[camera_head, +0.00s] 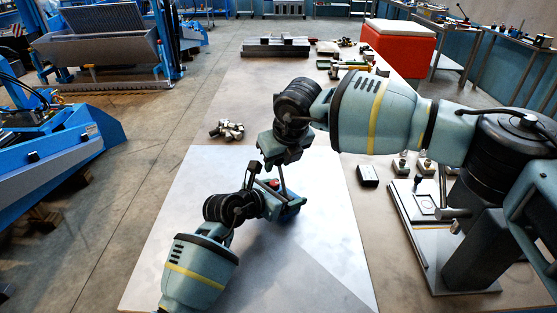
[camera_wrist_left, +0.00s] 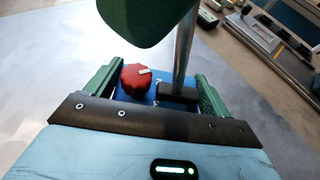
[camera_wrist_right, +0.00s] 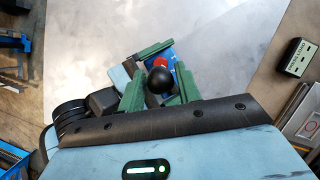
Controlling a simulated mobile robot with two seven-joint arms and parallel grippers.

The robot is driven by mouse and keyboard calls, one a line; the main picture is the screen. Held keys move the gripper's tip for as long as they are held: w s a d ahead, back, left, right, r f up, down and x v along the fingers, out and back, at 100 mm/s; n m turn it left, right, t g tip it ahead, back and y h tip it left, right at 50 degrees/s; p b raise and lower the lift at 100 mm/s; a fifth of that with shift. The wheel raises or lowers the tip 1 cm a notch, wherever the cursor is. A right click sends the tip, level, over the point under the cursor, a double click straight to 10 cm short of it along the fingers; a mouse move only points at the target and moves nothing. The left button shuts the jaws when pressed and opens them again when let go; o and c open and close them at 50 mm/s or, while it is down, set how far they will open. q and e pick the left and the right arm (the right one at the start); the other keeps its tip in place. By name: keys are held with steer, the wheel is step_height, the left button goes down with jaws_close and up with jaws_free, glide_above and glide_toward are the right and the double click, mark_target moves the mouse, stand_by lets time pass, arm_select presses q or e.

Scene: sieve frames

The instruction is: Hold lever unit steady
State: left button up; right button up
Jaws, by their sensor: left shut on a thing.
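The lever unit (camera_head: 291,209) is a small blue box with a red knob (camera_wrist_left: 135,80) and an upright metal lever (camera_wrist_left: 184,50). It rests on the pale tabletop. My left gripper (camera_wrist_left: 157,92) is shut on the blue box, with one green finger on each side. The lever ends in a black ball (camera_wrist_right: 160,80), seen from above in the right wrist view. My right gripper (camera_wrist_right: 160,92) is over the lever's top, its green fingers open on either side of the ball. The ball is hidden in the head view, and part of the box is hidden by my left gripper.
A cluster of metal parts (camera_head: 227,130) lies beyond the unit on the left. A black box (camera_head: 367,175) and a grey fixture plate (camera_head: 428,232) lie to the right. A red bin (camera_head: 398,50) stands farther back. The pale tabletop (camera_head: 180,220) left of the unit is clear.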

steer(key=shift+f, duration=0.1)
jaws_close()
steer(key=shift+w+a+f, duration=0.1)
steer(key=shift+w+a, duration=0.25)
steer(key=shift+w, duration=0.05)
arm_select(q)
steer(key=shift+d, duration=0.1)
arm_select(e)
jaws_free()
steer(key=v, duration=1.2)
